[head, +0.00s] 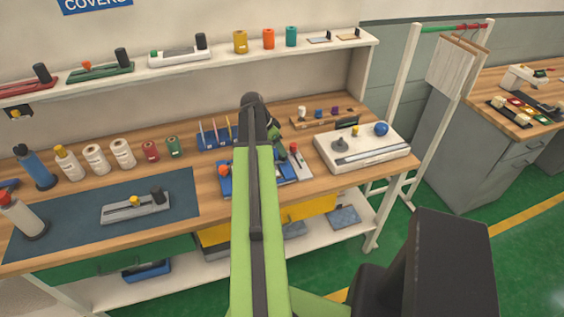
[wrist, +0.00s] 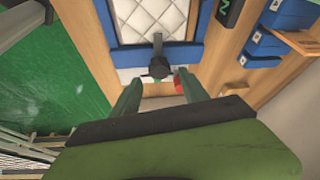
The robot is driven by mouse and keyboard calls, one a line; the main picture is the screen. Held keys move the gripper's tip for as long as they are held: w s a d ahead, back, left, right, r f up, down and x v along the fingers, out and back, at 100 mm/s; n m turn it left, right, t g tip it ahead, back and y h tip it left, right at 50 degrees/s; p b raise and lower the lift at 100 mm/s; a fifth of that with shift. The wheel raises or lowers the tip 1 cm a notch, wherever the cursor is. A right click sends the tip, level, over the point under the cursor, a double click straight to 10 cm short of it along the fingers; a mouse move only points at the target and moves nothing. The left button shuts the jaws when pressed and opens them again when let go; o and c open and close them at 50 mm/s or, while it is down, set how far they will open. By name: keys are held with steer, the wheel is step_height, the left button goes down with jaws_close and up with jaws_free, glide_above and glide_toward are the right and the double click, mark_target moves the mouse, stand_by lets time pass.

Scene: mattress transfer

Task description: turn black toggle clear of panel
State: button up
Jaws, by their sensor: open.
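The black toggle (wrist: 158,66) is in the middle of the wrist view, on the blue frame (wrist: 195,54) at the near edge of the white quilted panel (wrist: 155,18). Its narrow arm points up the picture, and its tip overlaps the panel's edge. My gripper (wrist: 158,78) is open, with one green finger on each side of the toggle; whether either touches it I cannot tell. In the head view my arm hides most of the blue fixture (head: 225,186) and the toggle; my gripper is partly seen just behind the arm.
A red knob (wrist: 178,83) sits close by my right finger. Blue blocks (wrist: 262,44) stand at the right in the wrist view. In the head view, a white box with a blue ball (head: 375,157) stands right of the fixture, and a dark mat (head: 70,213) lies left.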

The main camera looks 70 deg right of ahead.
mark_target(279, 159)
steer(key=b+x, duration=0.2)
steer(key=x, duration=0.2)
steer(key=shift+f+b, duration=0.3)
steer(key=shift+b, duration=0.05)
steer(key=shift+r, duration=0.1)
